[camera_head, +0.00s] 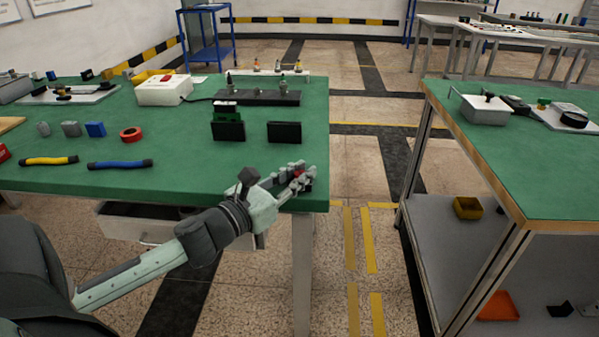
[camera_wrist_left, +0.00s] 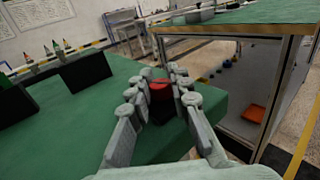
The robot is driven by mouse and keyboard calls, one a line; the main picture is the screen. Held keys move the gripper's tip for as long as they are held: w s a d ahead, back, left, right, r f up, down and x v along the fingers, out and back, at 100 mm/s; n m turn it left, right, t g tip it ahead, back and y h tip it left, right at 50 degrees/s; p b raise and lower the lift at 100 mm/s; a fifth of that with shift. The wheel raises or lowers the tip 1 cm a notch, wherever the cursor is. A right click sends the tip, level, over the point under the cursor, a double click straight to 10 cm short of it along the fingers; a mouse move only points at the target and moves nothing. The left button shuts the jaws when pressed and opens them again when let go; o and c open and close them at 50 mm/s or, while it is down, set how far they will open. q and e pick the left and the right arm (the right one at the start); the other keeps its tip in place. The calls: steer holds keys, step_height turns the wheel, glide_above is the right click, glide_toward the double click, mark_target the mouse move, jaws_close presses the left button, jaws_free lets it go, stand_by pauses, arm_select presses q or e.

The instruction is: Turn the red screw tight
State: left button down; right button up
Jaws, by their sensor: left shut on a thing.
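The red screw (camera_wrist_left: 159,86) stands near the corner of the green table (camera_wrist_left: 140,70), on a dark base (camera_wrist_left: 161,109). My left gripper (camera_wrist_left: 163,80) has its fingers on either side of the red screw and is shut on it. In the head view my left gripper (camera_head: 303,176) is at the table's front right corner, and only a bit of the red screw (camera_head: 298,174) shows between the fingers. My right gripper is in neither view.
Two black blocks (camera_head: 284,132) stand behind the gripper on the table. A yellow-handled tool (camera_head: 49,160), a blue-handled tool (camera_head: 119,164) and a red ring (camera_head: 131,134) lie to the left. A second green table (camera_head: 540,180) stands at right, across a floor gap.

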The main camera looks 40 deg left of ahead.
arm_select(q)
steer(key=shift+h, duration=0.4)
steer(key=c, duration=1.4)
jaws_free()
steer(key=shift+o, duration=0.2)
steer(key=s+a, duration=0.1)
steer(key=s, duration=1)
steer(key=shift+s+a, duration=0.3)
steer(key=shift+s, duration=0.1)
